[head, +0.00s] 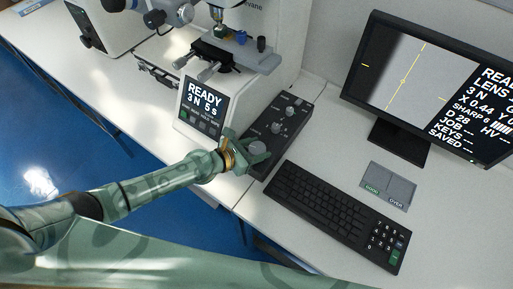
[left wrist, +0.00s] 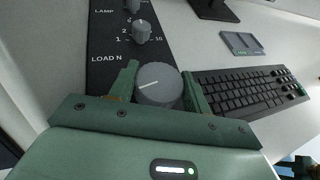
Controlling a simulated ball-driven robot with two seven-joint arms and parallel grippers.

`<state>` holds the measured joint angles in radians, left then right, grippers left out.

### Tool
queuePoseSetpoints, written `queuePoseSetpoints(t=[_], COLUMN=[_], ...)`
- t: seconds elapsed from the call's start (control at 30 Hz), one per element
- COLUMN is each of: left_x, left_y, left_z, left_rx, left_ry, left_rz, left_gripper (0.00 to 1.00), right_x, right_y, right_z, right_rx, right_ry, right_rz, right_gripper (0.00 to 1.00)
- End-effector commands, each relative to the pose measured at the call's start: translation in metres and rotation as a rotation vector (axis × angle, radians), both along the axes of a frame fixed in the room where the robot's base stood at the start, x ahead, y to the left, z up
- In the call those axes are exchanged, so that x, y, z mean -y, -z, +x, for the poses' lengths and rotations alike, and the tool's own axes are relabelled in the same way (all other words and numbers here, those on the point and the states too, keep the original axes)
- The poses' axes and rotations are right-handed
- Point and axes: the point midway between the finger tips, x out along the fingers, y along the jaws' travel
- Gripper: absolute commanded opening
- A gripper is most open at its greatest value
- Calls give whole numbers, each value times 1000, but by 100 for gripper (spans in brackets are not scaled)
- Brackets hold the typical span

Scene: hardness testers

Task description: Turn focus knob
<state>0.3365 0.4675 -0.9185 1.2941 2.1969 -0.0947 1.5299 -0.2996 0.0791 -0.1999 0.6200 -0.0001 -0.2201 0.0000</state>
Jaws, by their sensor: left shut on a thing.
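A large round grey knob (left wrist: 158,85) with a white pointer line sits at the near end of a black control box (head: 276,128). It also shows in the head view (head: 257,147), partly behind the fingers. My left gripper (head: 248,155) is shut on this knob, with one green finger on each side of it in the left wrist view (left wrist: 160,93). No label for the large knob is readable; the gripper may cover it. Two smaller knobs, the load knob (left wrist: 142,32) and the lamp knob (left wrist: 132,5), stand farther along the box.
A black keyboard (head: 325,205) lies right of the box, with a grey two-key pad (head: 388,186) beyond it. A tester with a "READY" display (head: 204,103) stands left of the box.

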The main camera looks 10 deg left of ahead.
Motion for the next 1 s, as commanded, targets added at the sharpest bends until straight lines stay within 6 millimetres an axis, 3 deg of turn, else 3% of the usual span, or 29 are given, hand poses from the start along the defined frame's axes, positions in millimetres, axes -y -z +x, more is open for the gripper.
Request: queuePoseSetpoints(t=[0.3, 0.33, 0.4, 0.83, 1.0], left_x=[-1, -1, 0, -2, -16], left_y=[0, 0, 0, -1, -10], left_z=[0, 0, 0, -1, -17], left_rx=[0, 0, 0, 0, -1], left_ry=[0, 0, -1, -1, -1], left_rz=[1, 1, 2, 1, 2], left_gripper=[25, 54, 70, 70, 70], right_x=[0, 0, 0, 0, 0], right_y=[0, 0, 0, -1, -8], right_z=[0, 0, 0, 0, 1], right_rx=[0, 0, 0, 0, 2], right_ry=[0, 0, 0, 0, 0], right_rz=[0, 0, 0, 0, 0], right_gripper=[36, 36, 36, 36, 36])
